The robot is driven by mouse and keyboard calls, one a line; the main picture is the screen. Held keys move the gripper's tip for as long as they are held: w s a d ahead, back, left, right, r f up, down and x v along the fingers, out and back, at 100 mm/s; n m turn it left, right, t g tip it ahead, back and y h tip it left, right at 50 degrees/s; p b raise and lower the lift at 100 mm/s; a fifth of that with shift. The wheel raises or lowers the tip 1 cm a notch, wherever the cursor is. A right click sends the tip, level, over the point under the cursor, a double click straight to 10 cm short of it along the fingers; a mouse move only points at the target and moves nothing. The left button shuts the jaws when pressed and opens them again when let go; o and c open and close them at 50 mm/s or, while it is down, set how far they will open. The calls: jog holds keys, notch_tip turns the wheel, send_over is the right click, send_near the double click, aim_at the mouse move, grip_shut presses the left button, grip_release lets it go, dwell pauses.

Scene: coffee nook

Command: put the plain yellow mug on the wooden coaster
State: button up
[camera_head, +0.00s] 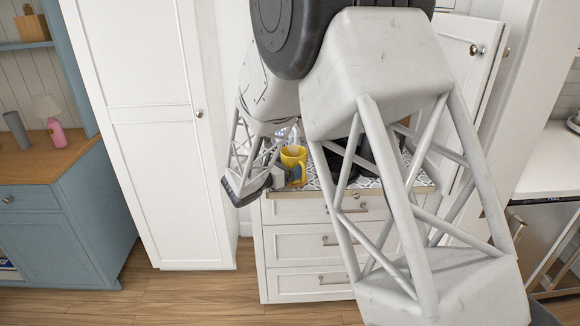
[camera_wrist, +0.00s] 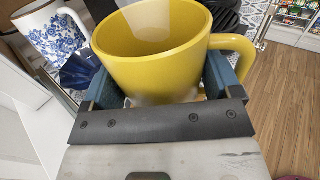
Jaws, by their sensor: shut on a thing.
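The plain yellow mug (camera_head: 294,156) is upright at the front left of the patterned counter top. It fills the middle of the wrist view (camera_wrist: 150,62), with its handle pointing right. My gripper (camera_wrist: 158,85) is shut on the mug, with one blue finger on each side of its body. In the head view my gripper (camera_head: 276,174) is partly hidden beside the mug. I cannot tell whether the mug touches the counter. I cannot make out the wooden coaster in either view.
A white mug with blue flowers (camera_wrist: 56,38) stands left of the yellow mug, near a dark blue ribbed object (camera_wrist: 80,68). Dark items (camera_head: 346,156) stand behind my arm on the patterned counter (camera_head: 368,183). A tall white cabinet (camera_head: 150,130) is at the left.

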jog(key=o, duration=1)
jog(key=shift+f, duration=0.1)
jog(key=shift+v, duration=6)
